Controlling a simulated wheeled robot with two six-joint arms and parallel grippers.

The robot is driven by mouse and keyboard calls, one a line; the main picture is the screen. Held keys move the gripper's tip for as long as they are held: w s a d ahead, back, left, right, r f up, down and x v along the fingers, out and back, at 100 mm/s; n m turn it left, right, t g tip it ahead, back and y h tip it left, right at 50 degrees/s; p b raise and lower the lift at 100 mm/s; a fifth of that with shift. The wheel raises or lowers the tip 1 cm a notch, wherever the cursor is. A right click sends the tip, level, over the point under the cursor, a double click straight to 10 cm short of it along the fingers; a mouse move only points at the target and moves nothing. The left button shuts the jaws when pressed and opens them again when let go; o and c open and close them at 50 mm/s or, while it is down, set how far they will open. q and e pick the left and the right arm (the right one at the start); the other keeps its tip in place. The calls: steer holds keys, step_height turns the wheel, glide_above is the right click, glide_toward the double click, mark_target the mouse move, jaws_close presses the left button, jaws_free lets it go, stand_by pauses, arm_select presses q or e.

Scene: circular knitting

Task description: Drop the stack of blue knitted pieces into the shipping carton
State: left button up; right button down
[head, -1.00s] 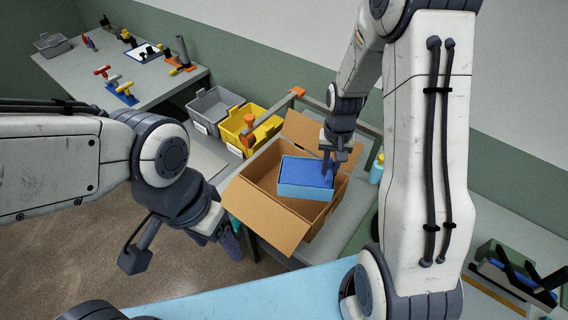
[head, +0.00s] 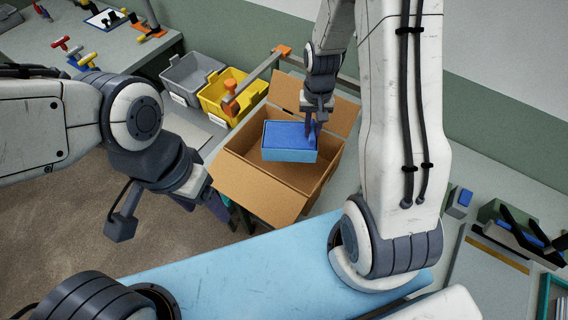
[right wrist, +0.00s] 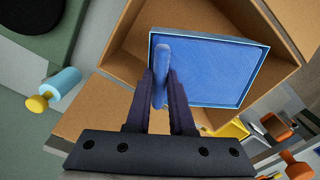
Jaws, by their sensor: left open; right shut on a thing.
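The stack of blue knitted pieces (head: 290,142) is a flat blue block with a lighter blue side. In the head view it is over the opening of the open brown shipping carton (head: 262,190). My right gripper (head: 312,128) is shut on the stack at its right end. In the right wrist view the blue stack (right wrist: 215,65) shows between and beyond the fingers (right wrist: 162,95), with carton walls around it. I cannot tell whether it touches the carton floor. My left gripper (head: 214,205) is open and empty, left of the carton.
A grey bin (head: 190,78) and a yellow bin (head: 232,95) stand behind the carton at left. An orange-tipped grey frame (head: 262,70) runs close behind it. A tool table (head: 120,60) is at far left. A light blue surface (head: 240,270) lies in front.

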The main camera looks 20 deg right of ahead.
steer(key=c, duration=0.7)
jaws_free()
step_height(320, 180, up, 10)
steer(key=b, duration=0.2)
steer(key=shift+f+b, duration=0.2)
steer(key=shift+b, duration=0.2)
steer(key=shift+r, duration=0.4)
steer(key=s+a+f+n+b, duration=0.3)
steer(key=s+a+n+b, duration=0.4)
steer(key=a, duration=0.6)
steer(key=s+a+f+n+b, duration=0.1)
steer(key=s+a+f+n, duration=0.1)
steer(key=s, duration=0.5)
steer(key=s+a+f+n+y+b, duration=0.1)
steer(key=s+a+f+n+b, duration=0.1)
steer(key=s+a, duration=0.2)
steer(key=s, duration=0.3)
steer(key=shift+s+a+f+n, duration=0.25)
steer(key=shift+a+f+n, duration=0.05)
steer(key=shift+a+f, duration=0.05)
